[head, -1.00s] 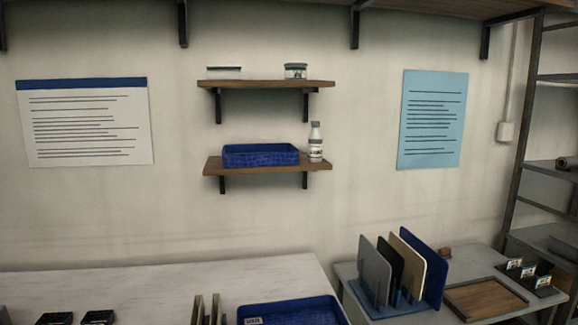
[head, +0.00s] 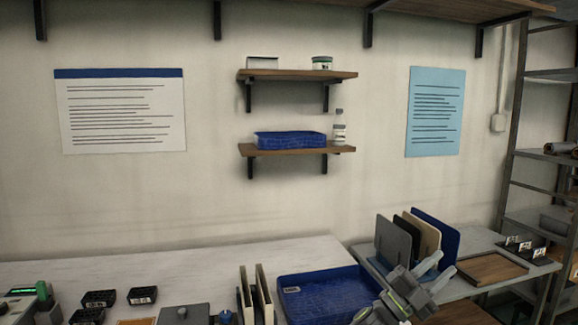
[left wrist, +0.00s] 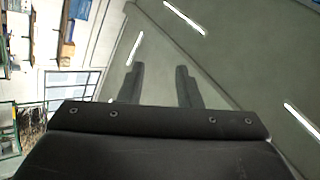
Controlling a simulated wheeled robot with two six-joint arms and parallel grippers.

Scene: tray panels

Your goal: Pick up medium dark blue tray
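A dark blue tray (head: 325,290) lies on the white table, and the lower part of its right side is partly covered by my arm. Another dark blue tray (head: 290,139) sits on the lower wall shelf. I cannot tell for sure which is the medium one.
Upright panels (head: 265,290) stand left of the table tray. A rack of panels (head: 415,240) and a brown wooden tray (head: 492,268) are on the grey side table. A white bottle (head: 339,130) stands beside the shelf tray. Small black bins (head: 100,298) are at the left.

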